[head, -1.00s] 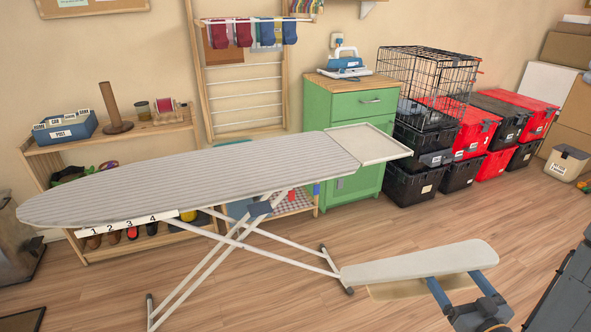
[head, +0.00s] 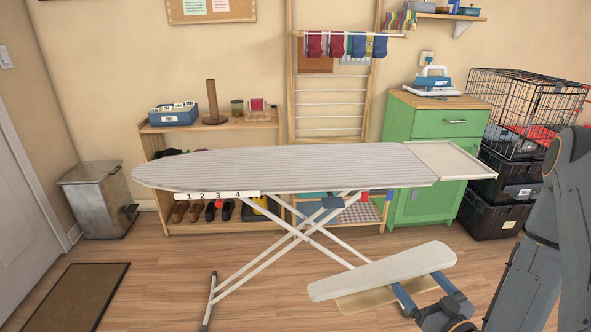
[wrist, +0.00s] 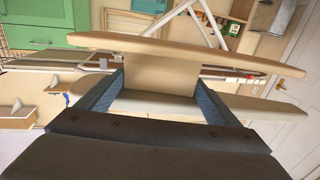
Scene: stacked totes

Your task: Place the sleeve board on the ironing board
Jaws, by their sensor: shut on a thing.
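The ironing board (head: 290,168) stands open on crossed white legs, with a grey striped top that looks bare. A number strip 1 to 4 is on its front edge, and a pale tray-like rest (head: 447,160) is at its right end. My gripper (head: 423,291) is shut on the sleeve board (head: 380,271), a cream padded narrow board with a wooden base. It is held in the air, lower in the picture than the ironing board and before its right legs. In the wrist view the sleeve board (wrist: 190,49) spans across, its upright between my fingers (wrist: 160,95).
A green cabinet (head: 408,190) with an iron (head: 432,82) on top stands behind the right end. A wire crate (head: 520,115) and black totes (head: 495,212) are at right. A low shelf (head: 155,140) is behind, a metal bin (head: 98,200) at left. Floor in front is open.

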